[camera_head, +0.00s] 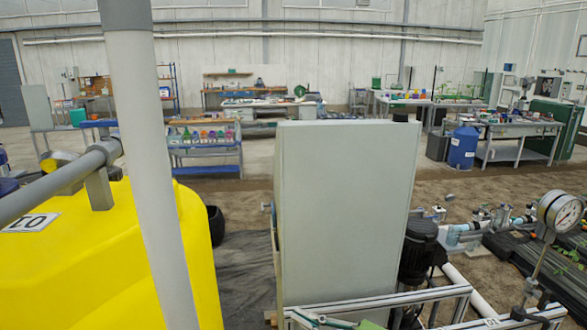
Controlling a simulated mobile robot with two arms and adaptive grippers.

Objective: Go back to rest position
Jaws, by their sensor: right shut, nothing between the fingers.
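My left gripper is not in view. No task object shows in a hand.
A grey cabinet (345,215) stands close in the middle. A yellow tank (110,270) and a pale upright pipe (150,160) fill the left. A black motor (418,250) and a pressure gauge (560,211) stand at right. Benches and open floor lie behind.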

